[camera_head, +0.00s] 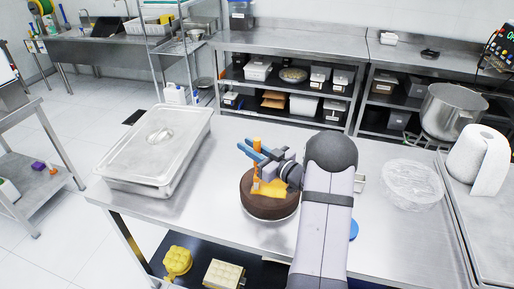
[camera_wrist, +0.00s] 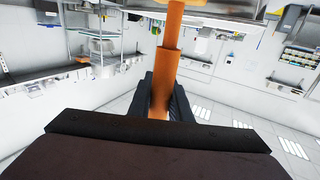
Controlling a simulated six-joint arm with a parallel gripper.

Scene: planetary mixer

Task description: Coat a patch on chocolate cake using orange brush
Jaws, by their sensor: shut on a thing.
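The round chocolate cake (camera_head: 268,208) sits on the steel table, partly behind my arm in the head view. A yellow-orange patch (camera_head: 270,189) shows on its top. My gripper (camera_head: 257,159) is over the cake's far side, its blue fingers shut on the orange brush (camera_head: 256,144). The brush stands upright, its lower end at the left part of the patch; I cannot tell whether it touches the cake. In the wrist view the orange brush (camera_wrist: 171,60) runs between my gripper's fingers (camera_wrist: 166,98). Its tip is hidden there.
A lidded steel pan (camera_head: 158,150) stands left of the cake. A clear plastic-looking bowl (camera_head: 411,185) lies to the right, near a paper towel roll (camera_head: 476,160) and a steel mixing bowl (camera_head: 455,112). A blue item (camera_head: 353,229) shows beside my arm.

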